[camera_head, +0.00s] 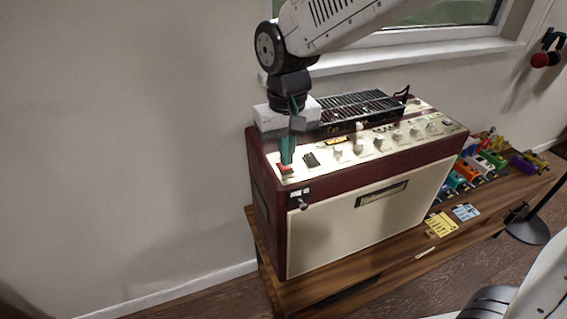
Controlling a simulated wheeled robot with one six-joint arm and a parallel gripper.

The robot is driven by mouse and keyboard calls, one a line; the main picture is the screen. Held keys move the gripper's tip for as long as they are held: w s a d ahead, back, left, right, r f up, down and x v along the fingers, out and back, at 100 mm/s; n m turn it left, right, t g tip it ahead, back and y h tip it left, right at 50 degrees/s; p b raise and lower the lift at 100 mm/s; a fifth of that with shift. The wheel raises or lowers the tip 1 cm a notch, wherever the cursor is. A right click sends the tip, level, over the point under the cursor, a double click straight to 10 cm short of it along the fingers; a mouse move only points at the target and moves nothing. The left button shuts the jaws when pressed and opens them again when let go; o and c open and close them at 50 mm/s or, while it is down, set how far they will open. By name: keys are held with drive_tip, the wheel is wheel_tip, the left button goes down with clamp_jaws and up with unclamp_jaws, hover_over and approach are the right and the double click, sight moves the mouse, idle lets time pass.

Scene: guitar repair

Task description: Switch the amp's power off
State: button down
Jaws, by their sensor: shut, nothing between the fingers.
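The amp (362,217) is a dark red cabinet with a cream front, standing on a wooden bench. Its cream top panel holds a red switch (285,169) at the left end, a black switch (310,159) beside it, and a row of several knobs. My gripper (287,160) points down over the panel's left end. Its teal fingers are closed together with nothing between them. The tips are at the red switch and partly hide it. I cannot tell whether they touch it or which way the switch is tilted.
A black metal grille unit (362,107) sits on the amp's back, close to my gripper. Colourful pedals (470,172) and yellow and blue cards (441,224) lie on the wooden bench (330,285) to the right. A window sill is behind my arm. Wall space to the left is clear.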

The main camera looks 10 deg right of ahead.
drive_tip(key=shift+f, duration=0.65)
drive_tip(key=shift+r, duration=3.55)
